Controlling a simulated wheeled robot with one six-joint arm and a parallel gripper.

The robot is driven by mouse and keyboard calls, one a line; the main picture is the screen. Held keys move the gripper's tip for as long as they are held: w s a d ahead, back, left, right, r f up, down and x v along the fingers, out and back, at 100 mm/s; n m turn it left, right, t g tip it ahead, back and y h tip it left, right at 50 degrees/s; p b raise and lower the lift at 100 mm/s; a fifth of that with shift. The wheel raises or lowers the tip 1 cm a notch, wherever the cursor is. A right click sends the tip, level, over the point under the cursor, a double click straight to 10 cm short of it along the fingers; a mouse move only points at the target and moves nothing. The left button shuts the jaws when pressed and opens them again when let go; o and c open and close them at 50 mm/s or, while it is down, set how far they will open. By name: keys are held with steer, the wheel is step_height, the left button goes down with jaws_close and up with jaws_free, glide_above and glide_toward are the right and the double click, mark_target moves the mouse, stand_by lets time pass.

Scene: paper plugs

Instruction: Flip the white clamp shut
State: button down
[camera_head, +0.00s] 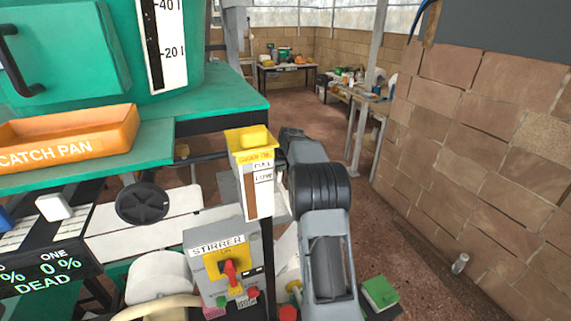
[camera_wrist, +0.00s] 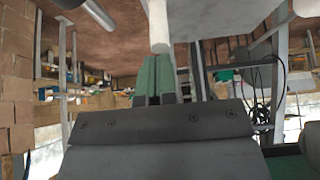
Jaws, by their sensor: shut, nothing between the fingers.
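My gripper (camera_wrist: 155,77) shows in the wrist view as two green fingers side by side, shut with nothing between them. In the head view my grey arm stands right of centre, and I cannot make out the fingertips there. No part is clearly marked as the white clamp. A small white block (camera_head: 54,207) sits at the left of the machine, above the display, and could be it. It is far left of my arm. In the wrist view a pale rod end (camera_wrist: 158,28) appears just beyond the fingertips; I cannot tell what it belongs to or whether they touch.
The stirrer box (camera_head: 222,268) with a red switch and the yellow-topped container (camera_head: 252,165) stand close left of my arm. An orange catch pan (camera_head: 68,138) lies on the green machine. A brick wall (camera_head: 490,150) is at right.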

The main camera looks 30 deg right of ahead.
steer(key=b+x, duration=0.1)
steer(key=x, duration=0.4)
steer(key=shift+a+f, duration=0.1)
steer(key=shift+f, duration=0.1)
steer(key=shift+f, duration=0.3)
steer(key=w+r+p, duration=0.3)
steer(key=r+p, duration=0.1)
steer(key=r, duration=1)
steer(key=shift+w+d+r, duration=0.35)
steer(key=shift+a, duration=0.1)
stand_by(0.3)
